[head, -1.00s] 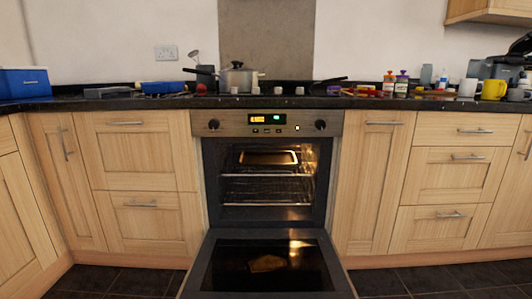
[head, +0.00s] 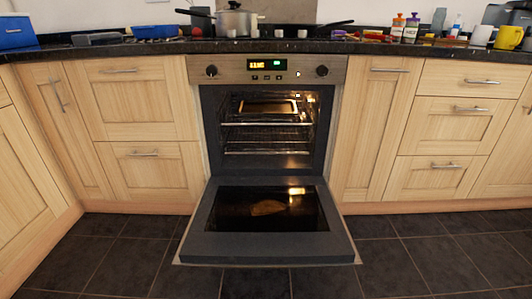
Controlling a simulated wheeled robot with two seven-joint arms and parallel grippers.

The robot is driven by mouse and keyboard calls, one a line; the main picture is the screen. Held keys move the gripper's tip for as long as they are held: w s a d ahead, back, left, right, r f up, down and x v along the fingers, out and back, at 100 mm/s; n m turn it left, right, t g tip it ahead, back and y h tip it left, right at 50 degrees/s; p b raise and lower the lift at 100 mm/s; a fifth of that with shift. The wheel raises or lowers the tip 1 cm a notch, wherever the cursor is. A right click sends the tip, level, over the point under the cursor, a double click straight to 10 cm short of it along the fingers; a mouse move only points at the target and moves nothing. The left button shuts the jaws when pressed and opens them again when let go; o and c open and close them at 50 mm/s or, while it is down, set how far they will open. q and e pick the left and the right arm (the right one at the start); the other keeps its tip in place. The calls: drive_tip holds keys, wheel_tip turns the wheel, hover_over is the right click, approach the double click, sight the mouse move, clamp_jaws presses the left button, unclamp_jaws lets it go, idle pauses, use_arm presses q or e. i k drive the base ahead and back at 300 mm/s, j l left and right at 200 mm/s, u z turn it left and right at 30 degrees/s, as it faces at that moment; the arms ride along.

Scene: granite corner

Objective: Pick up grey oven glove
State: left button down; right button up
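I cannot clearly pick out the grey oven glove. A flat grey item (head: 97,38) lies on the left part of the dark counter (head: 120,50), beside a blue item (head: 155,32); it is too small to tell whether it is the glove. A brownish shape (head: 267,207) shows on the open oven door (head: 200,225); I cannot tell whether it is an object or a reflection. Neither of my grippers is in view.
The lit oven (head: 266,165) holds a tray (head: 268,107) on its upper rack. Its door juts out low over the dark tiled floor (head: 420,265). A pot (head: 236,22) stands on the hob. Bottles (head: 411,28) and a yellow mug (head: 508,38) stand at the right.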

sight(84, 40)
drive_tip(key=i+j+u, duration=0.25)
drive_tip(key=j+u, duration=0.15)
drive_tip(key=i+j+u, duration=0.65)
drive_tip(key=u, duration=0.15)
drive_tip(key=i+j+z, duration=0.2)
drive_tip(key=i+z, duration=0.15)
drive_tip(key=i+j+z, duration=0.65)
drive_tip(key=z, duration=0.2)
drive_tip(key=i+j+z, duration=0.45)
drive_tip(key=k+j, duration=0.05)
